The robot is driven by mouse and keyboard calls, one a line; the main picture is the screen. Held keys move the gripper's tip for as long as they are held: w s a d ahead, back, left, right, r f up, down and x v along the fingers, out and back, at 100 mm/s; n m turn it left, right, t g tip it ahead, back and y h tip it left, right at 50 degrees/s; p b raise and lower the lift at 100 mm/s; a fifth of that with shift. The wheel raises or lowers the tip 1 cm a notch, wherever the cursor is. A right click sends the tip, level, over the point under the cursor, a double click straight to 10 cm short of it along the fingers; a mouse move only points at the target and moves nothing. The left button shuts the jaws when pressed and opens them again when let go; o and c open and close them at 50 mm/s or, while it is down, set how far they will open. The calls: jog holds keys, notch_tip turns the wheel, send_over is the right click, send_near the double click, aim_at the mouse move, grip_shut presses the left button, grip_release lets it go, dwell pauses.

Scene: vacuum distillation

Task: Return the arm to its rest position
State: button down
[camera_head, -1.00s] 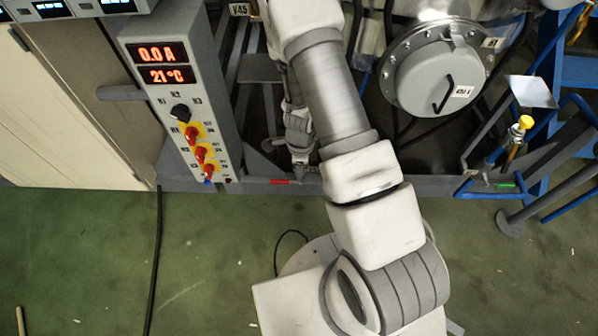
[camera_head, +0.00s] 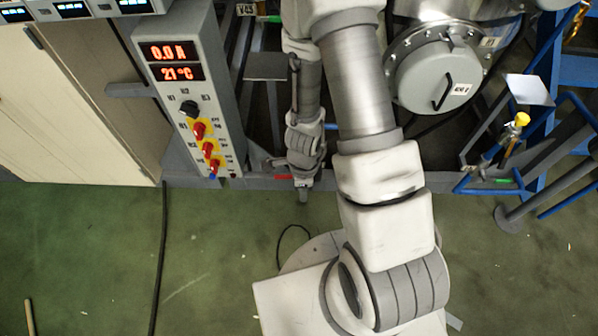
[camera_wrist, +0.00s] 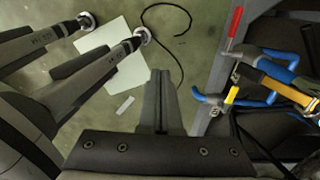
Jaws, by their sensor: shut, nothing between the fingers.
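My arm reaches from the bottom centre of the head view up toward the apparatus, then folds back down to the wrist. My gripper (camera_head: 302,195) hangs pointing down, left of the thick arm links, at the front edge of the rig's lower frame. In the wrist view my gripper (camera_wrist: 164,74) shows its two dark fingers pressed together, with nothing between them. Green floor lies beyond the fingertips.
The control panel (camera_head: 190,100), with red displays and red knobs, stands left of my gripper. A round hatch (camera_head: 437,75) is right of my arm. Blue-handled valves and a red handle (camera_wrist: 235,22) are right in the wrist view. A black cable (camera_head: 160,250) crosses open floor.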

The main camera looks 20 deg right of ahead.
jog(key=shift+s+r, duration=0.1)
jog(key=w+a+r+n+t+y, duration=0.1)
jog(key=w+a+r+n+t, duration=0.3)
jog(key=r, duration=0.6)
jog(key=w+d+r+n+g+y, duration=0.1)
jog(key=r+n, duration=0.5)
jog(key=r, duration=0.5)
jog(key=s+d+r+n+t+h, duration=0.1)
jog(key=s+r+n, duration=0.3)
jog(key=r, duration=0.3)
jog(key=s+d+r+n+t+p, duration=0.1)
jog(key=s+d+r+n, duration=0.1)
jog(key=s+r+n, duration=0.3)
jog(key=s+d+r+n+t+h, duration=0.1)
jog(key=s+r+n, duration=0.15)
jog(key=r, duration=0.55)
notch_tip(320, 180, up, 16)
jog(key=p, duration=1.6)
jog(key=shift+w+d, duration=0.15)
jog(key=shift+f, duration=0.15)
